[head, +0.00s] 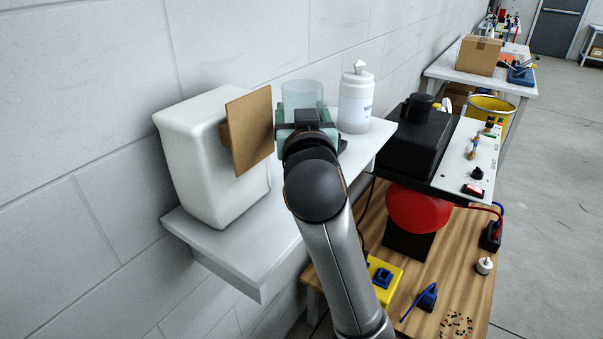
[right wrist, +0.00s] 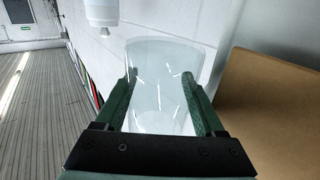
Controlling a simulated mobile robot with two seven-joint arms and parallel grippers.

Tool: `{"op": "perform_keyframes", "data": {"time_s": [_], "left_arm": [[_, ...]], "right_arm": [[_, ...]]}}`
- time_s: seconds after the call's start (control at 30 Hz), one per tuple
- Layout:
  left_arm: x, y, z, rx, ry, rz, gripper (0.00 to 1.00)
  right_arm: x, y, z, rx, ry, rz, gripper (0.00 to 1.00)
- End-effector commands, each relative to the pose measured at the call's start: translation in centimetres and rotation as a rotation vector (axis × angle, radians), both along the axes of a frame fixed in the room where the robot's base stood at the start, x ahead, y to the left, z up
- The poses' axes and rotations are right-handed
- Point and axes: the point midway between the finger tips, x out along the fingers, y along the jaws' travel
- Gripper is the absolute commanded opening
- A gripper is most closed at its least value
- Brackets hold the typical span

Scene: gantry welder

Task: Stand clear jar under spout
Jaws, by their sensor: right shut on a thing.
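The clear jar (head: 302,93) is upright between the green fingers of my right gripper (head: 302,112), just right of the brown panel. In the right wrist view, the fingers of my right gripper (right wrist: 160,76) press on both sides of the clear jar (right wrist: 162,95), which looks empty. A white rounded dispenser (head: 200,150) stands on the shelf against the wall, with a flat brown panel (head: 250,128) on its front. I cannot make out a spout. The jar's base is hidden behind my gripper, so I cannot tell whether it touches the shelf. My left gripper is not in view.
A white pump bottle (head: 355,98) stands close right of the jar on the white shelf (head: 235,245). The shelf's front part is bare. A wooden bench (head: 450,275) with a black and red machine (head: 418,205) stands lower right.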

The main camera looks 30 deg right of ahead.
Motion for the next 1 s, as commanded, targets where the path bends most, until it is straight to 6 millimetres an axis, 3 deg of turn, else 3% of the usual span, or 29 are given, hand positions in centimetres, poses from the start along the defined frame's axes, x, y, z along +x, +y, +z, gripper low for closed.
{"op": "perform_keyframes", "data": {"time_s": [0.03,0.1,0.3,0.47,0.7,1.0], "left_arm": [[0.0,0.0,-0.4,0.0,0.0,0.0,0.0],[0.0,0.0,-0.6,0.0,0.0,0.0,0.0],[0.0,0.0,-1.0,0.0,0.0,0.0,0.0],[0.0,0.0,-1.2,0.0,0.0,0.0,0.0],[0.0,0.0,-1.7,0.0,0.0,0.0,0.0],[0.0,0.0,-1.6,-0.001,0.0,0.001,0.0]], "right_arm": [[0.0,0.0,-1.8,-0.005,0.006,0.0,0.04],[0.0,-0.1,-3.6,-0.005,0.006,-0.001,0.04],[0.0,0.0,-7.1,-0.002,0.002,0.0,0.04],[0.0,0.0,-8.3,-0.002,0.001,-0.001,0.04],[0.0,0.0,-11.7,-0.003,0.001,0.0,0.04],[0.0,0.0,-11.9,0.0,-0.002,0.0,0.04]]}}
